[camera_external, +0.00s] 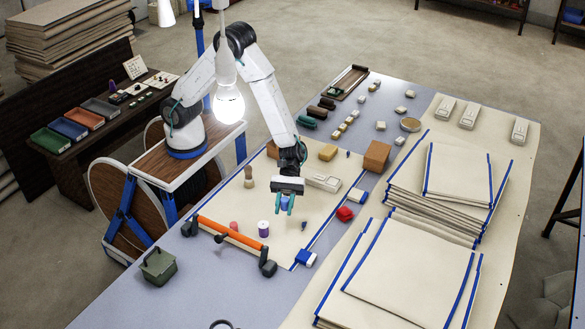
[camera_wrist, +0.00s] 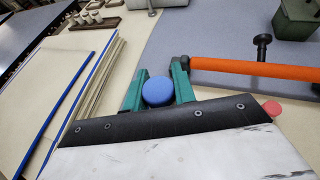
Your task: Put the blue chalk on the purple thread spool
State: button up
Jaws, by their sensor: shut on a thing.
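The blue chalk (camera_external: 284,203) is held between the teal fingers of my gripper (camera_external: 285,207), above the cream cloth in the external view. In the wrist view the chalk (camera_wrist: 158,91) shows as a round blue face between the two fingers (camera_wrist: 160,72). The purple thread spool (camera_external: 263,229) stands upright on the cloth, with a pale top and a purple side. It is to the left of and a little nearer the camera than my gripper, and apart from it. I cannot make out the spool in the wrist view.
A red object (camera_external: 344,214) and a blue-and-white block (camera_external: 305,258) lie to the right. Stacked cream panels (camera_external: 410,270) fill the right side.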

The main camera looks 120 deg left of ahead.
jog(key=s+d+m+g, duration=0.2)
jog(key=s+d, duration=0.1)
jog(key=s, duration=0.4)
send_over(261, 227)
jog(key=shift+g+h, duration=0.3)
jog(key=shift+g, duration=0.1)
notch_tip(261, 227, down, 4)
jog(key=shift+d+f, duration=0.1)
jog(key=shift+f, duration=0.1)
jog(key=shift+w+f, duration=0.1)
jog(key=shift+f, duration=1.8)
jog(key=shift+f, duration=0.1)
jog(key=o, duration=1)
